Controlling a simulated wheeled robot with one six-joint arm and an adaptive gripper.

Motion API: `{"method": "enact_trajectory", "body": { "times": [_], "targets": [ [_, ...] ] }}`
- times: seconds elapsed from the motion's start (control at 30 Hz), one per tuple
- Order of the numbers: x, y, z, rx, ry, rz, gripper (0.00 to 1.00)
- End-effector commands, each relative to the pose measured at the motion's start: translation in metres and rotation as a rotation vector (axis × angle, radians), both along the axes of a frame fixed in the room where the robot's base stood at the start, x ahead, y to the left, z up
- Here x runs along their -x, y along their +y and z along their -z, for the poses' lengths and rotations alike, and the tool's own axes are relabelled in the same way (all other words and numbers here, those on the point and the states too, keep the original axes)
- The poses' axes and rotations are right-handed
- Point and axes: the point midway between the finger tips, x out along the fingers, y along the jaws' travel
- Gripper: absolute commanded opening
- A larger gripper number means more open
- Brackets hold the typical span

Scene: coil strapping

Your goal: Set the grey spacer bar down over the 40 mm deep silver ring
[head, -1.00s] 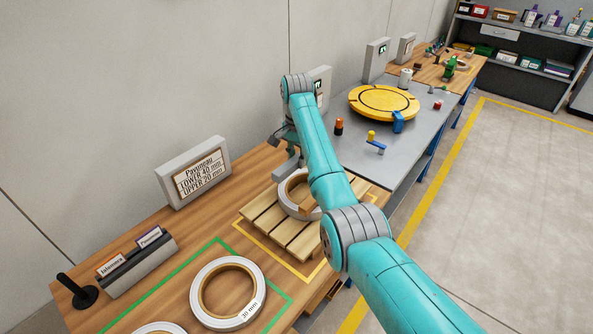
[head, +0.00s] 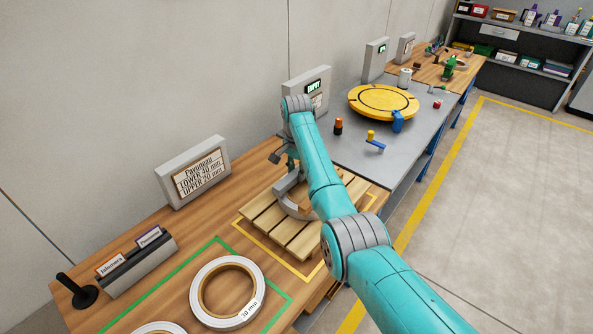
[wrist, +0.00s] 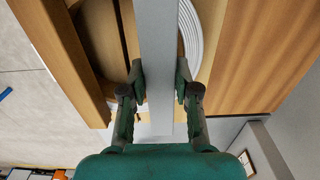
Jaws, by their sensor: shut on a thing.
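My gripper (wrist: 160,82) is shut on the grey spacer bar (wrist: 156,35), which runs up the middle of the wrist view between the two fingers. In the head view, the bar (head: 289,180) shows partly behind my arm, over the pallet. The silver ring (head: 297,214) lies on the wooden pallet (head: 262,217), partly hidden by my arm and the bar. In the wrist view, part of a pale ring (wrist: 192,38) shows beside and beneath the bar. I cannot tell whether bar and ring touch. No depth marking is readable on this ring.
A sign (head: 195,172) reads Pavoneau, lower 40 mm, upper 20 mm. A yellow turntable (head: 383,101) stands on the grey table behind.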

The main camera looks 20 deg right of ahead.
Motion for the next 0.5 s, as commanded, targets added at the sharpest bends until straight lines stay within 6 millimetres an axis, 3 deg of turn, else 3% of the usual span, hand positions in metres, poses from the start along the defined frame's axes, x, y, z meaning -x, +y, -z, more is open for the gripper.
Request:
{"method": "enact_trajectory", "body": {
  "times": [0.27, 0.3, 0.37, 0.5],
  "targets": [
    [0.0000, 0.0000, 0.0043, 0.000, 0.000, 0.000, 0.00],
    [0.0001, 0.0000, 0.0046, 0.000, 0.000, 0.000, 0.40],
    [0.0001, 0.0000, 0.0045, 0.000, 0.000, 0.000, 0.55],
    [0.0001, 0.0000, 0.0044, 0.000, 0.000, 0.000, 0.56]
  ]
}}
